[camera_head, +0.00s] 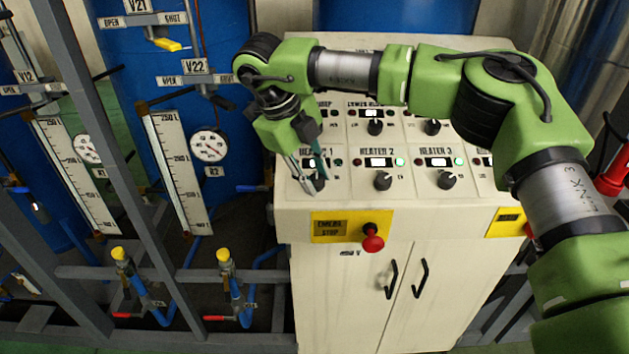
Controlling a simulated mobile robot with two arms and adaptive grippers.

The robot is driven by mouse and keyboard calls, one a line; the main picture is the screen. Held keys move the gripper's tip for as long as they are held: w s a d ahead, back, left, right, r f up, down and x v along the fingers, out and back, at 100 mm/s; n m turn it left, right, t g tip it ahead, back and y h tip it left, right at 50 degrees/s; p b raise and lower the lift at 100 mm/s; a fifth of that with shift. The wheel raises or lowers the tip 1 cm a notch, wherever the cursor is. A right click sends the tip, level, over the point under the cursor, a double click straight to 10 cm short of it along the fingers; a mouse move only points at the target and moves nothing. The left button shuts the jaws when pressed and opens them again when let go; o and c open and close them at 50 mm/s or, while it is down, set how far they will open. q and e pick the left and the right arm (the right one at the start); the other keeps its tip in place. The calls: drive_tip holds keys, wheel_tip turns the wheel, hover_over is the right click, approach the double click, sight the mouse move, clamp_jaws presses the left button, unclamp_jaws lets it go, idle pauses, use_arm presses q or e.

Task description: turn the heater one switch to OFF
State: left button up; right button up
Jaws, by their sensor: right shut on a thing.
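The heater 1 switch (318,183) is a dark knob at the left end of the front row on the cream control panel (350,211). My right gripper (314,184) points down onto it and is shut on the knob, with its fingers on both sides. The fingers hide much of the knob and part of the heater 1 label and display, so I cannot tell the knob's exact setting. The heater 2 switch (383,181) and heater 3 switch (446,180) stand to the right, each below a lit display. My left gripper is not in view.
A red emergency stop button (372,243) sticks out of the cabinet front below the panel. Another row of knobs, with one dark knob (375,127), lies behind under my right arm. Grey pipe framing and gauges (209,146) stand to the left.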

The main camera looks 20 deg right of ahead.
drive_tip(key=shift+r+n+b, duration=0.1)
drive_tip(key=shift+n+b, duration=0.2)
drive_tip(key=shift+n, duration=0.3)
drive_tip(key=o, duration=1.1)
drive_tip(key=v, duration=1.2)
drive_tip(key=shift+s+a, duration=0.2)
drive_tip(key=shift+s, duration=0.05)
